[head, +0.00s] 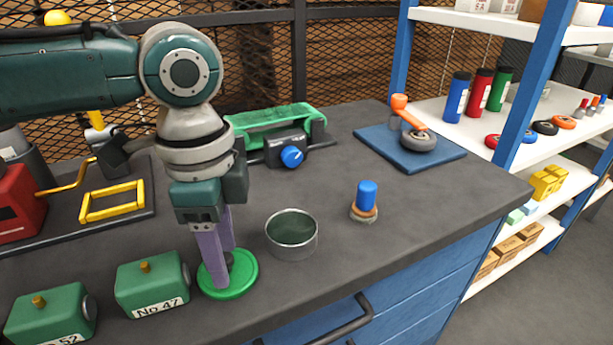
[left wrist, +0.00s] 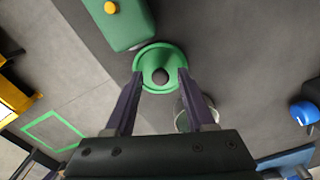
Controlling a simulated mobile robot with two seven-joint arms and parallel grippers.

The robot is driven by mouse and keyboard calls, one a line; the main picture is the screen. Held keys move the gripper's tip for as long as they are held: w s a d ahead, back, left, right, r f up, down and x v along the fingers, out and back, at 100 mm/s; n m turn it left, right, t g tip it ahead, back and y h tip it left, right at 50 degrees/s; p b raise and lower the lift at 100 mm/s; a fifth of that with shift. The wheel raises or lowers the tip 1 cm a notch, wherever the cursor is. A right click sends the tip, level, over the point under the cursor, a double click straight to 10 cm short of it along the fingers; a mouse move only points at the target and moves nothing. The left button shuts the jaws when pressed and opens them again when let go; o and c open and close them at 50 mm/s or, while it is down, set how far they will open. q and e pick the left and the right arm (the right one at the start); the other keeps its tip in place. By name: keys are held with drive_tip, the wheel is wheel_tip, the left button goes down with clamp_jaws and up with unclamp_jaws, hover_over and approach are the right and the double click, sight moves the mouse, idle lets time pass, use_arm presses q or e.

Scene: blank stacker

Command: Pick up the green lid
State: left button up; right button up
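The green lid (head: 243,279) is a flat round disc lying on the dark bench top, with a small dark knob (left wrist: 160,76) at its middle. My left gripper (head: 225,268) points down over the lid, its purple fingers apart. In the left wrist view the lid (left wrist: 159,54) lies ahead between the fingertips, with the knob between them and clear space on both sides. I cannot tell whether the tips touch the lid. My right gripper is not in view.
An open grey tin (head: 291,250) stands just right of the lid. Green boxes with number labels (head: 152,284) stand left of it. A blue-topped item (head: 367,195) stands farther right, and a blue mat (head: 442,158) lies behind. Bench is clear between these.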

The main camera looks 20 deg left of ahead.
use_arm(q)
clamp_jaws()
idle(0.5)
